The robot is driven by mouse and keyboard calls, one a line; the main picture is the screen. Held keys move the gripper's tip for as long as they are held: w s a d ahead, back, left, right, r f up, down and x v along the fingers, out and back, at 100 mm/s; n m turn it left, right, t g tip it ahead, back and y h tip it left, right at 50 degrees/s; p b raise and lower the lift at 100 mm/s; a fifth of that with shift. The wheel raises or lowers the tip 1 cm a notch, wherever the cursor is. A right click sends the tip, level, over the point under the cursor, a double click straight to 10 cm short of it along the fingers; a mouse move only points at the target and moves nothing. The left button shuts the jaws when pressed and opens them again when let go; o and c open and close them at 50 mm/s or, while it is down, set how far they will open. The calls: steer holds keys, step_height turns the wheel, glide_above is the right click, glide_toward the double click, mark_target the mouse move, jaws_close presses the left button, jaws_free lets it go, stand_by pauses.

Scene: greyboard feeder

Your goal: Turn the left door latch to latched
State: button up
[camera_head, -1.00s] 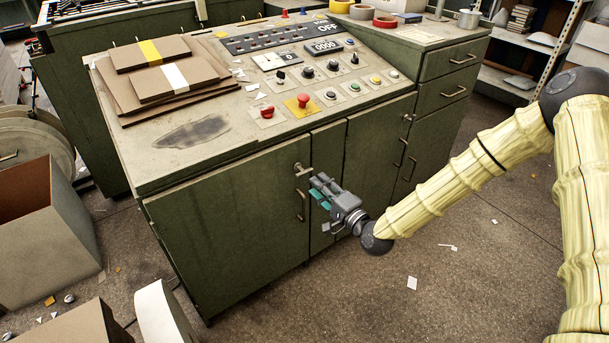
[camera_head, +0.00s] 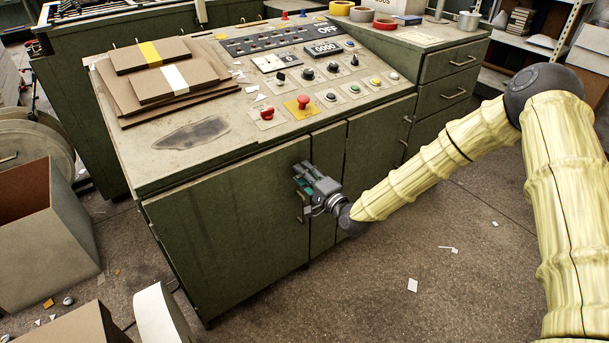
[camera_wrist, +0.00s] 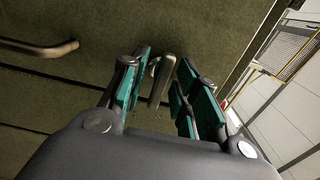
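The left door (camera_head: 225,230) is a dark green panel on the front of the control cabinet and looks closed. Its latch (camera_wrist: 162,80) is a small metal lever on the door face in the wrist view. In the head view my gripper covers it. My gripper (camera_head: 302,176) is at the upper right corner of the left door. In the wrist view my gripper (camera_wrist: 165,66) is open, with one teal-padded finger on each side of the latch lever. I cannot tell whether either finger touches it.
A bar handle (camera_head: 304,207) is on the left door just below my gripper, and it shows in the wrist view (camera_wrist: 40,48). The sloped control panel above carries a red mushroom button (camera_head: 304,102) and other knobs. The floor in front (camera_head: 400,260) is mostly clear.

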jaws_close()
steer(key=shift+n, duration=0.3)
steer(key=n, duration=0.3)
steer(key=shift+n, duration=0.4)
steer(key=n, duration=0.3)
steer(key=shift+n, duration=0.3)
steer(key=n, duration=0.5)
steer(key=shift+n, duration=2.4)
